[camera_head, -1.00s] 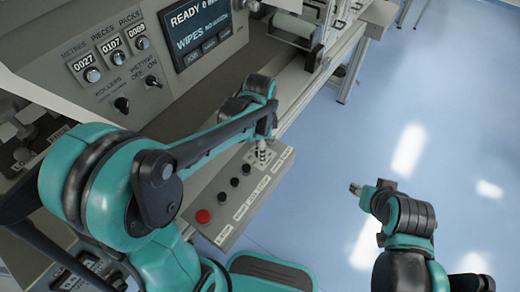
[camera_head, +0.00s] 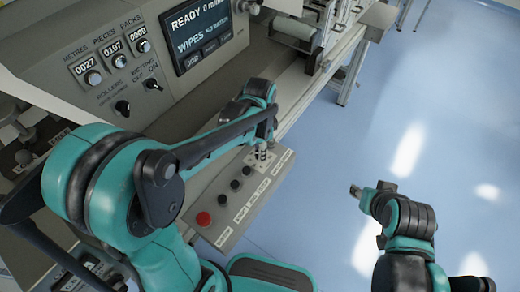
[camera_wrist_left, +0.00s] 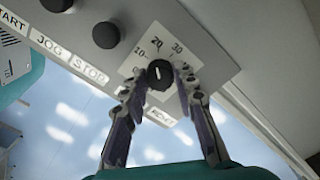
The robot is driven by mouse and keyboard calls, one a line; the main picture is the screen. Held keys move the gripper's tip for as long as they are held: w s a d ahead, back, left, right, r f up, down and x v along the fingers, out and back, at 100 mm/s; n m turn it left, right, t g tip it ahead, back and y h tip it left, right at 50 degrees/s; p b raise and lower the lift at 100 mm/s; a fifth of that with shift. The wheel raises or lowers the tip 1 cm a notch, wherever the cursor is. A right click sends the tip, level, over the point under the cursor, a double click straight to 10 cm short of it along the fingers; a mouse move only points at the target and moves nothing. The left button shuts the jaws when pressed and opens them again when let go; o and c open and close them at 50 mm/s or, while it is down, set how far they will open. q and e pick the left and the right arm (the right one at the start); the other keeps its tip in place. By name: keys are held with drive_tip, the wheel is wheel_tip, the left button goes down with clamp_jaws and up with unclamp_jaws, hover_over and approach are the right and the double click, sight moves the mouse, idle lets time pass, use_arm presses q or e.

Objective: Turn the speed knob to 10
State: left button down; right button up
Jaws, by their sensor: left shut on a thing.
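The speed knob (camera_wrist_left: 160,74) is a round black knob with a white mark, on a pale square dial plate (camera_wrist_left: 205,62) with printed numbers, of which 20 and 30 can be read. My left gripper (camera_wrist_left: 158,80) has one finger on each side of the knob and is shut on it. In the head view the left gripper (camera_head: 262,153) is over the far end of the sloping control box (camera_head: 215,182), where it mostly hides the knob. My right gripper (camera_head: 355,190) is over the floor at the right, away from the box; its jaws are too small to judge.
A red button (camera_head: 203,219) and several black buttons (camera_head: 236,185) line the box beside the knob. The screen (camera_head: 197,33) above reads READY. Counters and switches sit on the upper panel (camera_head: 118,75). The blue floor (camera_head: 440,100) at the right is open.

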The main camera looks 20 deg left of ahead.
use_arm(q)
drive_tip(key=n, duration=0.4)
drive_tip(key=shift+p, duration=0.4)
drive_tip(key=shift+n, duration=1.6)
drive_tip(key=c, duration=1.2)
unclamp_jaws()
drive_tip(key=shift+r, duration=0.1)
wheel_tip(320, 180, up, 12)
drive_tip(key=shift+f, duration=0.1)
